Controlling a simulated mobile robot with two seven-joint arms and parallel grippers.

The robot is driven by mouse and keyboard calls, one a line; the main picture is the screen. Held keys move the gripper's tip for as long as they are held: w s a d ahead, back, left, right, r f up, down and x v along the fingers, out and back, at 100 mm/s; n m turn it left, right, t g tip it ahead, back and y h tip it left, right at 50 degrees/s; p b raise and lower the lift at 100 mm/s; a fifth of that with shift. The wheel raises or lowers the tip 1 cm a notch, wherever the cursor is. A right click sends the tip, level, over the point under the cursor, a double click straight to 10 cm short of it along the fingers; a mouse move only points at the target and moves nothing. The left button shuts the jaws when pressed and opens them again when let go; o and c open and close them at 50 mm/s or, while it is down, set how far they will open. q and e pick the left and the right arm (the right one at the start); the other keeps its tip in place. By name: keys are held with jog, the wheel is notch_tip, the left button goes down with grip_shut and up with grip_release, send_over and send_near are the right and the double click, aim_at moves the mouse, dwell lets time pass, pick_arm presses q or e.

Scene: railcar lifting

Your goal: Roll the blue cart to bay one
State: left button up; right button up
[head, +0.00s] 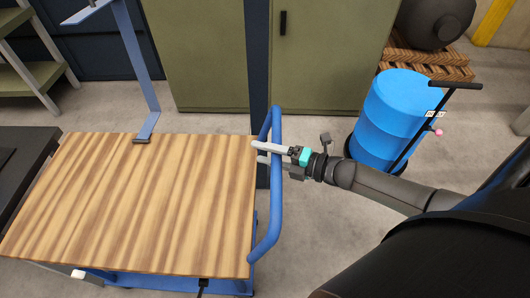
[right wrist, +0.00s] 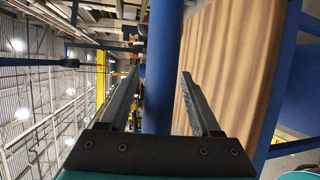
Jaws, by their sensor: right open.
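The blue cart has a striped wooden deck (head: 130,205) and a blue tubular handle (head: 270,235) at its right end. My right gripper (head: 262,152) reaches in from the right at the upper part of the handle. It is open, with its fingers pointing left. In the right wrist view the blue handle bar (right wrist: 163,70) runs between the two open fingers (right wrist: 158,100), and the deck (right wrist: 225,60) lies to the right. Whether a finger touches the bar I cannot tell. My left gripper is not in view. No bay marking is clear.
A blue drum (head: 390,120) with a black push handle (head: 455,86) stands on the right. Olive cabinets (head: 330,60) stand behind the cart, with a dark post (head: 257,60) near the handle. A shelf rack (head: 25,70) is at the upper left. Grey floor shows between cart and drum.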

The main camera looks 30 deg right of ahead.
jog(key=shift+c, duration=0.3)
grip_shut()
dwell(1.1)
